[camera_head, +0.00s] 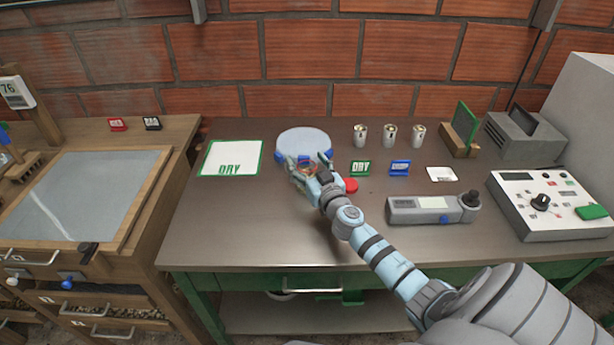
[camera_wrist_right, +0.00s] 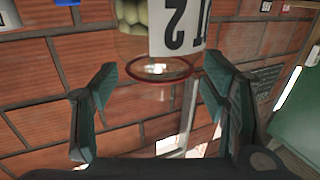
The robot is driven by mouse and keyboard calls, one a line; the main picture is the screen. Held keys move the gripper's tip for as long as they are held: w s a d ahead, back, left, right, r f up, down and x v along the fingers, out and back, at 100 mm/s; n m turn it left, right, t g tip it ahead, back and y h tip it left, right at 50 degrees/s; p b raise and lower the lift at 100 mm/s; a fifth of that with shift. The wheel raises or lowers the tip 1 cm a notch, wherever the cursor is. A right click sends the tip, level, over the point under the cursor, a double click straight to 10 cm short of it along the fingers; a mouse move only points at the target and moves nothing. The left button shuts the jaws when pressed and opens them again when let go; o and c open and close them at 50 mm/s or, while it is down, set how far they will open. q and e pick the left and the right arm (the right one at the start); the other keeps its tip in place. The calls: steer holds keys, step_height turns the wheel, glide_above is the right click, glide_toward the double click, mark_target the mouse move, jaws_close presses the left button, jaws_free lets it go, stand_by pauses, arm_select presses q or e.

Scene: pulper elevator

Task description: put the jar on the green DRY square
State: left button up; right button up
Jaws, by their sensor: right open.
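The green-bordered DRY square (camera_head: 207,160) lies flat on the left of the dark table, and nothing stands on it. The jar (camera_wrist_right: 178,28) shows in the right wrist view as a glass vessel with a white number label, pale yellowish contents and a red ring. My right gripper (camera_head: 303,167) is open at the front of the round scale. In the right wrist view its fingers (camera_wrist_right: 160,80) are spread to either side of the jar's ringed end, with gaps showing. In the head view the gripper mostly hides the jar. My left gripper is in neither view.
The pale-blue round scale (camera_head: 305,139) is behind the gripper. Several small cans (camera_head: 390,134) are behind. A grey meter (camera_head: 430,208) lies in front. The table's front left is clear.

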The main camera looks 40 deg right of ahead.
steer(key=shift+w+f, duration=0.1)
steer(key=shift+w, duration=0.1)
steer(key=shift+s, duration=0.1)
jaws_close()
